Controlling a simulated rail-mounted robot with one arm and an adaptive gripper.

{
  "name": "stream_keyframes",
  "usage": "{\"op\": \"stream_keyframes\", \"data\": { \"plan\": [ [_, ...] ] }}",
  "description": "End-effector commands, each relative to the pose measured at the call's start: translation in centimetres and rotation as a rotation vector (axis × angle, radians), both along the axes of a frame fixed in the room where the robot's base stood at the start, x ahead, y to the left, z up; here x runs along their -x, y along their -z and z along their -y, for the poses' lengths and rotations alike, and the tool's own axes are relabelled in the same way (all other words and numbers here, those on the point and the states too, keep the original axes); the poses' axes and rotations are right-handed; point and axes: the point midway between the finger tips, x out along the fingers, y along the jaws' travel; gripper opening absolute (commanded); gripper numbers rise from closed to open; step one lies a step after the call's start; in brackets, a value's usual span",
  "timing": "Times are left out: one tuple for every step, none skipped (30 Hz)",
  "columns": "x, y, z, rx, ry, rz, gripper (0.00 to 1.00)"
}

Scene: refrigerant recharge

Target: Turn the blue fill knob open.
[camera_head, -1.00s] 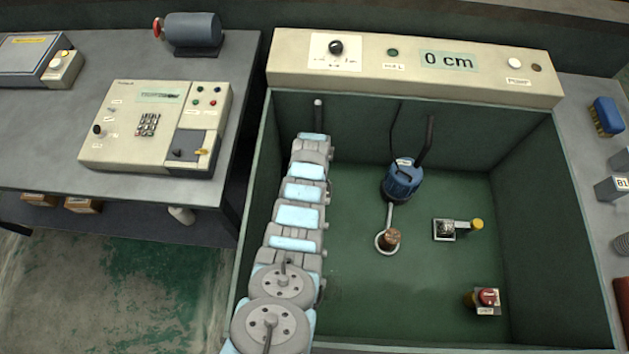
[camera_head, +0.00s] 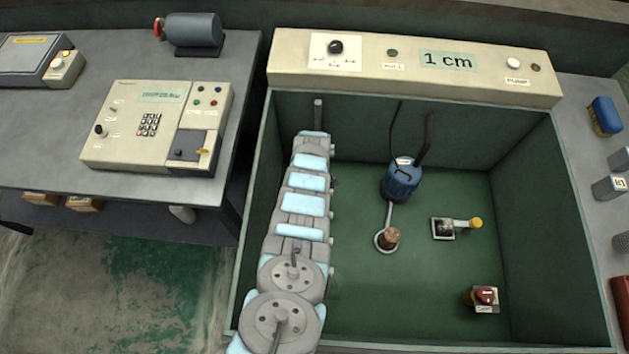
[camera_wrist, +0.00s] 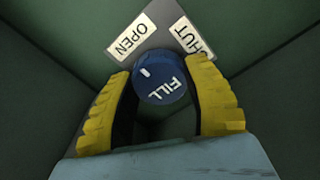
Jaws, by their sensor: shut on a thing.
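The blue fill knob (camera_wrist: 162,88) shows in the wrist view, with the word FILL and a white mark on its face. The mark lies at the knob's upper left, on the side of the OPEN label (camera_wrist: 130,36). The SHUT label (camera_wrist: 188,38) is at the upper right, partly covered by a finger. My gripper (camera_wrist: 164,90) has its two yellow fingers closed on either side of the knob. In the head view my arm hides both knob and gripper. The display (camera_head: 448,61) on the tank's panel reads 1 cm.
The green tank (camera_head: 380,300) holds a blue pump (camera_head: 401,179), a brown-topped fitting (camera_head: 388,239), a yellow-tipped lever (camera_head: 474,224) and a red knob (camera_head: 486,295), all right of my arm. A bench with a keypad console (camera_head: 150,125) stands left.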

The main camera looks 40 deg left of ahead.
Motion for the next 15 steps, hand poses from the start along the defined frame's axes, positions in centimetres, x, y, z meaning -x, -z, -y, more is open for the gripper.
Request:
{"op": "stream_keyframes", "data": {
  "plan": [
    [0.03, 0.04, 0.00, 0.000, -0.001, 0.000, 0.13],
    [0.03, 0.04, 0.00, 0.000, -0.001, 0.000, 0.13],
    [0.02, 0.04, -0.01, 0.000, -0.001, 0.000, 0.55],
    [0.03, 0.04, 0.00, 0.000, -0.001, 0.000, 0.64],
    [0.02, 0.04, -0.01, 0.000, -0.001, 0.000, 0.72],
    [0.02, 0.03, -0.01, 0.000, -0.001, 0.000, 0.80],
    [0.03, 0.03, 0.00, 0.000, -0.001, 0.000, 0.80],
    [0.03, 0.03, 0.00, 0.000, -0.001, 0.000, 0.80],
    [0.03, 0.03, 0.00, 0.000, -0.001, 0.000, 0.80],
    [0.02, 0.03, 0.00, 0.000, 0.000, 0.000, 0.80],
    [0.02, 0.02, -0.01, 0.000, 0.000, 0.000, 0.80],
    [0.01, 0.01, -0.01, 0.000, 0.000, 0.000, 0.80],
    [0.01, 0.01, -0.01, 0.000, 0.000, 0.000, 0.80],
    [0.01, 0.01, -0.01, 0.000, 0.000, 0.000, 0.80],
    [0.01, 0.00, -0.01, 0.000, 0.000, 0.000, 0.80]
  ]
}}
